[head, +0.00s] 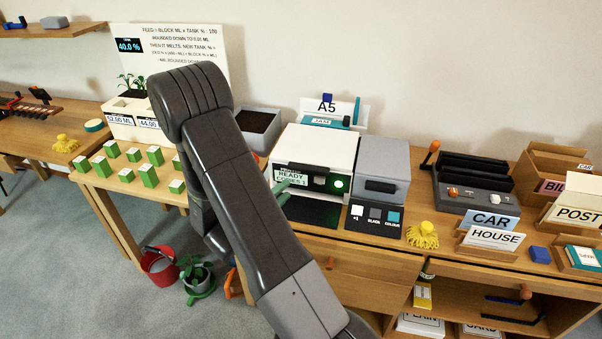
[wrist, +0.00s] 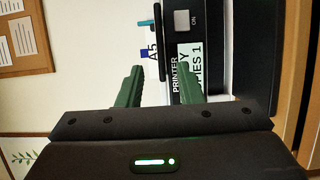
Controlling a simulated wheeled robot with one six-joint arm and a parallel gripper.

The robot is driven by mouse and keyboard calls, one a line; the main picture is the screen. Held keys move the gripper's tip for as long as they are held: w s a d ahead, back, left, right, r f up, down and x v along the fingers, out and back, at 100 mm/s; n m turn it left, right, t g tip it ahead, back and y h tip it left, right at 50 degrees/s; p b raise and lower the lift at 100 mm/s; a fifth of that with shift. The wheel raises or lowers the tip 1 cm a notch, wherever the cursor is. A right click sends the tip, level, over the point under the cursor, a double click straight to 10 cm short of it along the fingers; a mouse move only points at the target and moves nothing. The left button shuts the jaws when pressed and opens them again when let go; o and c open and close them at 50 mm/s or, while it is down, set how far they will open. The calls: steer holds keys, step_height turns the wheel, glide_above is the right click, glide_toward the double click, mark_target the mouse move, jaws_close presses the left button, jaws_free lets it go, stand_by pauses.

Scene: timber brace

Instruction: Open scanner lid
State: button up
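The scanner's white lid (head: 318,146) lies flat and shut on top of the printer (head: 313,181), at the centre of the head view. A dark bar, seemingly the lid's front handle (wrist: 158,40), shows end-on in the wrist view, above the READY display (head: 290,176). My gripper (head: 285,190) is in front of the printer's left front side, its green fingers partly hidden by my arm. In the wrist view my gripper (wrist: 160,72) is open and empty. Its fingers are apart, one on each side of the bar's line; I cannot tell any contact.
An A5 sign holder (head: 330,110) stands behind the printer. A grey unit (head: 382,172) adjoins its right side, with a button panel (head: 376,216) in front. A yellow knotted object (head: 423,235) lies right of the panel. Green-sided blocks (head: 149,175) stand on the left table.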

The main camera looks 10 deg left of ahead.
mark_target(307, 171)
steer(key=x, duration=0.9)
steer(key=shift+w+d+p, duration=0.2)
steer(key=shift+w+p, duration=0.15)
steer(key=shift+p, duration=0.05)
jaws_close()
